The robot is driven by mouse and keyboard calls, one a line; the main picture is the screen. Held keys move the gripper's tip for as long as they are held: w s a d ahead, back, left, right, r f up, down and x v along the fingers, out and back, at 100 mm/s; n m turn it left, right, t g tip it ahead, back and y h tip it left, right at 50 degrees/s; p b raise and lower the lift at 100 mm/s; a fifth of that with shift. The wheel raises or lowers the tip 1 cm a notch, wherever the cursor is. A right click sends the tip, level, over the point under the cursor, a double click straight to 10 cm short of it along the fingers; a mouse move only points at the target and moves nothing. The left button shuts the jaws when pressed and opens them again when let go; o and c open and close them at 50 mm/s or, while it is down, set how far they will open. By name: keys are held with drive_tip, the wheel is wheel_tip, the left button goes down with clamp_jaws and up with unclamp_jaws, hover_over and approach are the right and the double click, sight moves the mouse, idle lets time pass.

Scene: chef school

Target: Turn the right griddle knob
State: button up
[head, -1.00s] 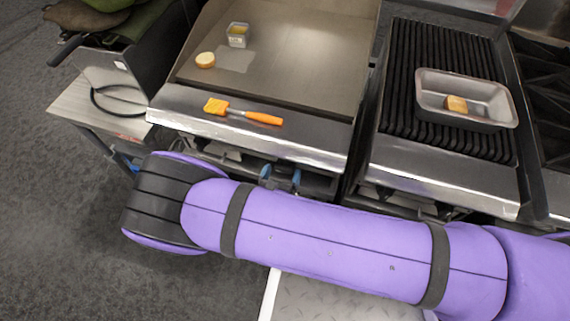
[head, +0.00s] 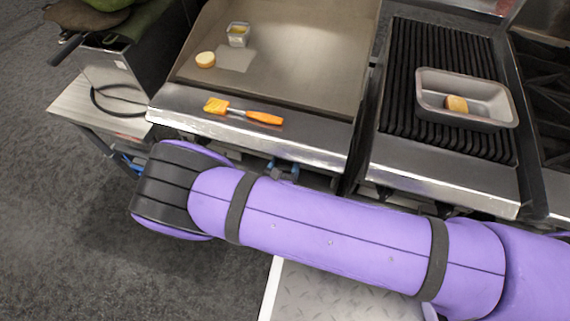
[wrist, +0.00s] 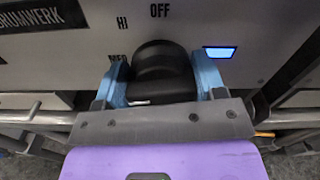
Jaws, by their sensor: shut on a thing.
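In the wrist view, a black griddle knob (wrist: 160,60) sits on the grey front panel, below the OFF and HI marks. My gripper (wrist: 162,80) has one blue finger on each side of the knob and is shut on it. A lit blue indicator (wrist: 220,52) is right of the knob. In the head view, the griddle (head: 290,50) is at the top centre. My gripper (head: 283,170) shows only partly below its front edge, and the knob is hidden there.
On the griddle are an orange brush (head: 243,112), a small container (head: 238,34) and a bun piece (head: 205,60). A metal pan (head: 466,98) with a food piece (head: 456,104) stands on the ribbed grill (head: 436,60) to the right.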

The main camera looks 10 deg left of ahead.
drive_tip(key=m, duration=0.4)
drive_tip(key=shift+m, duration=0.3)
drive_tip(key=m, duration=0.5)
drive_tip(key=shift+d, duration=0.15)
drive_tip(key=m, duration=0.5)
drive_tip(key=shift+f+m, duration=0.15)
drive_tip(key=shift+m, duration=0.25)
drive_tip(key=m, duration=0.4)
drive_tip(key=shift+d+f, duration=0.1)
drive_tip(key=shift+m, duration=0.3)
drive_tip(key=o, duration=0.9)
